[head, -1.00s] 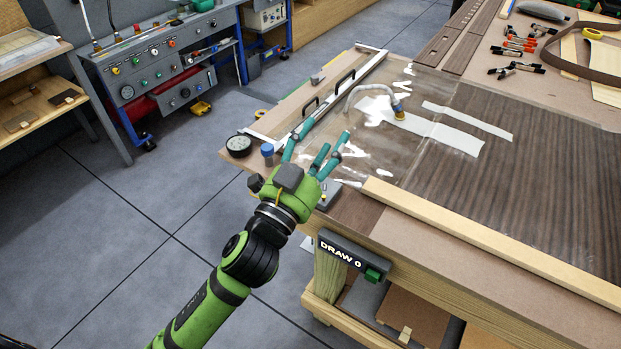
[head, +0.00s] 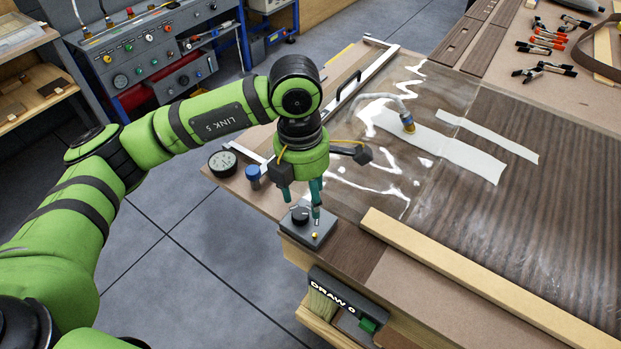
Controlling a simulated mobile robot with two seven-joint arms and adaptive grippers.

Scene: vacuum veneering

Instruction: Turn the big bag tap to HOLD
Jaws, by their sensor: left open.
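The tap (head: 322,236) is a dark grey plate at the table's near left corner, with a round black knob (head: 299,214) and a small yellow dot. My left gripper (head: 303,206) points straight down over it, open, with teal fingertips close around or beside the knob. I cannot tell whether they touch it. Any markings on the plate are too small to read. The big clear bag (head: 375,181) lies on the table beyond, with a hose fitting (head: 408,122) on it. My right gripper is not in view.
A round gauge (head: 222,163) and a blue-capped jar (head: 253,176) stand left of the gripper. A wooden batten (head: 470,270) lies right of the tap. Several clamps (head: 545,45) lie at the back right.

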